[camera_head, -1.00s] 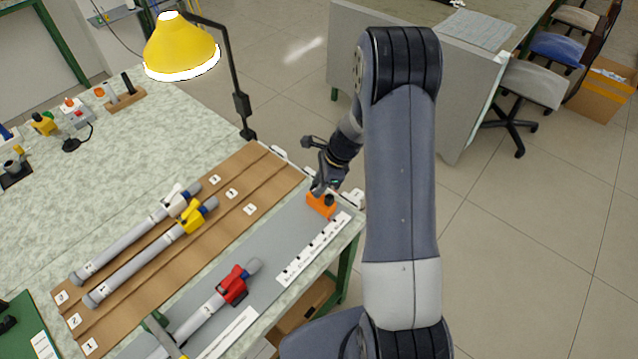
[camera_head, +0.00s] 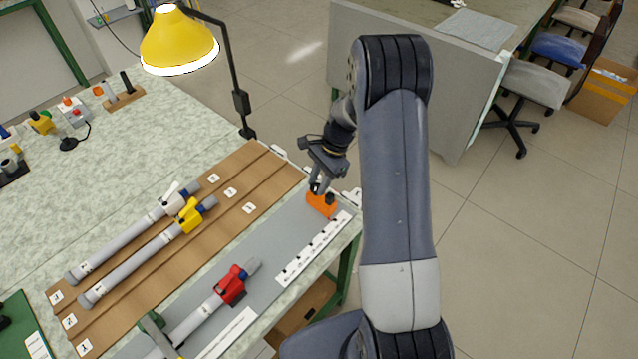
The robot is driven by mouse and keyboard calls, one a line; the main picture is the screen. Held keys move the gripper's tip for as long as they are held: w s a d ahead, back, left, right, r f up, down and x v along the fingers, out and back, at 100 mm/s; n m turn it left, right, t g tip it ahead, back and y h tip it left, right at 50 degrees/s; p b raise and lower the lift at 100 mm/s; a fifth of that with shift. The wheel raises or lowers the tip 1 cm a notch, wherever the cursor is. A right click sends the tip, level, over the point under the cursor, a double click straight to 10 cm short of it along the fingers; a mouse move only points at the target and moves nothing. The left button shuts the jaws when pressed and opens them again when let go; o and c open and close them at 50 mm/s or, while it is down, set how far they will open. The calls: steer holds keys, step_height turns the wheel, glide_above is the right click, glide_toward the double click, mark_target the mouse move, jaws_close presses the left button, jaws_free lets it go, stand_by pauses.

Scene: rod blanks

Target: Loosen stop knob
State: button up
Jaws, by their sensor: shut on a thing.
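The orange stop block (camera_head: 320,205) sits on the grey strip near the right end of the bench, beside a white scale (camera_head: 313,249) with dark marks. A dark knob (camera_head: 329,199) stands on its right side, and another dark part on its left side is partly covered by my fingers. My gripper (camera_head: 316,188) comes down from above and is shut on the dark knob at the block's left side. The fingertips are small in this view and hide most of that knob.
A grey rod with a red clamp (camera_head: 232,285) lies on the grey strip. Rods with a white clamp (camera_head: 172,197) and a yellow clamp (camera_head: 191,214) lie on the brown grooved board (camera_head: 250,171). A yellow lamp (camera_head: 178,42) stands behind. The bench's right edge is close to the block.

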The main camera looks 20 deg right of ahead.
steer(key=n, duration=0.2)
steer(key=n+g+h+b, duration=0.1)
steer(key=n, duration=0.1)
steer(key=n+g, duration=0.1)
steer(key=n, duration=0.1)
steer(key=shift+w+a+n+h, duration=0.15)
steer(key=shift+w+n+h, duration=0.1)
steer(key=shift+n+h, duration=0.05)
steer(key=n+h, duration=0.1)
steer(key=n, duration=0.1)
steer(key=n+b, duration=0.1)
steer(key=n, duration=0.2)
steer(key=shift+a+g+h, duration=0.15)
steer(key=shift+g+h, duration=0.25)
steer(key=shift+n, duration=0.3)
steer(key=o, duration=1)
steer(key=shift+c, duration=0.2)
steer(key=a+b+v, duration=0.1)
steer(key=v, duration=0.9)
steer(key=shift+w+d+r, duration=0.25)
steer(key=shift+d+r, duration=0.1)
steer(key=shift+d, duration=0.05)
steer(key=shift+f, duration=0.1)
